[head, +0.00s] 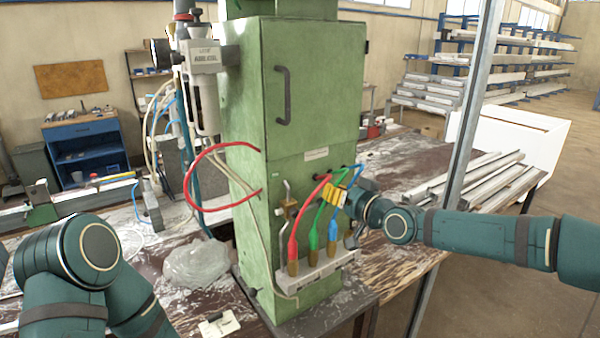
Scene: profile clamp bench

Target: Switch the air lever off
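A green cabinet (300,90) stands on the bench. Low on its front, at the left, is a small brass valve (288,209) with a thin metal lever (287,190) that points up and slightly left. I take this for the air lever. Red, green and blue hoses run down beside it into a grey block (312,272). My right gripper (350,212) is at the right side of the hoses and yellow tags, apart from the lever. Its fingers are partly hidden and small, so their opening is unclear. My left arm shows at lower left, its gripper out of view.
A red hose loop (190,182) sticks out left of the cabinet. A clear plastic bag (197,262) lies on the bench at left. Metal profiles (480,178) lie at right behind an upright metal post (466,120). The floor at right is open.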

